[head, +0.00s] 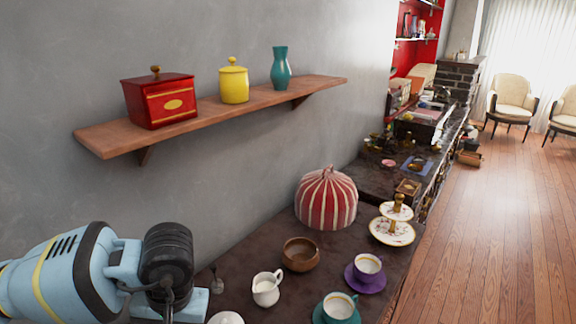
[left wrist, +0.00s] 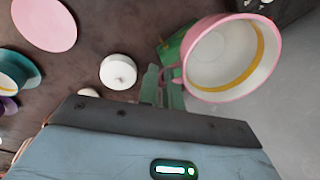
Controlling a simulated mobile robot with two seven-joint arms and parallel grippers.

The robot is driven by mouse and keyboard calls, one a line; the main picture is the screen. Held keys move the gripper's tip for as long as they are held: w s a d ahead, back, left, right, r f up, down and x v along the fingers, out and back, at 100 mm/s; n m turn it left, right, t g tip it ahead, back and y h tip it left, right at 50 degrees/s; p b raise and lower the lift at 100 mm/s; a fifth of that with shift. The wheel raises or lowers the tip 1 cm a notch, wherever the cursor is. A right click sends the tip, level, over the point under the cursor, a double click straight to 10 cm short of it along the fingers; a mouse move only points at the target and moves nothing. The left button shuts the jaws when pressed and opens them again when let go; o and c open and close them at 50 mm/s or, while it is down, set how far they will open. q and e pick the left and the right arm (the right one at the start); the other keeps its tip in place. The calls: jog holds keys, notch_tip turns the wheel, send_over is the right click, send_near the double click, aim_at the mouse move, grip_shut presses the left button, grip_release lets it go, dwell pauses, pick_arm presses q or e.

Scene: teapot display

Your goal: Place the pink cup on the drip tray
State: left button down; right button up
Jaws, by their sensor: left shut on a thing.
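The pink cup (left wrist: 232,58) shows in the left wrist view at upper right, with its white inside and yellow band facing the camera. My left gripper (left wrist: 170,80) is shut on it at the handle side. The cup appears held up off the counter. In the head view my left arm comes in at lower left; its fingers are cut off by the bottom edge and the cup does not show. I cannot make out the drip tray for certain in either view. My right gripper is in neither view.
The dark counter holds a striped dome (head: 326,198), a brown bowl (head: 300,254), a white creamer (head: 266,289), a purple-saucer cup (head: 367,267), a teal cup (head: 338,305) and a tiered stand (head: 392,231). A pink saucer (left wrist: 45,22) lies bare. A wooden shelf (head: 215,112) hangs above.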

pick_arm(q)
jog(key=shift+s+a+r+m, duration=0.2)
jog(key=shift+s+a, duration=0.2)
jog(key=shift+s, duration=0.2)
jog(key=shift+s+a+r+m, duration=0.2)
jog(key=shift+s+a, duration=0.15)
jog(key=shift+s, duration=0.2)
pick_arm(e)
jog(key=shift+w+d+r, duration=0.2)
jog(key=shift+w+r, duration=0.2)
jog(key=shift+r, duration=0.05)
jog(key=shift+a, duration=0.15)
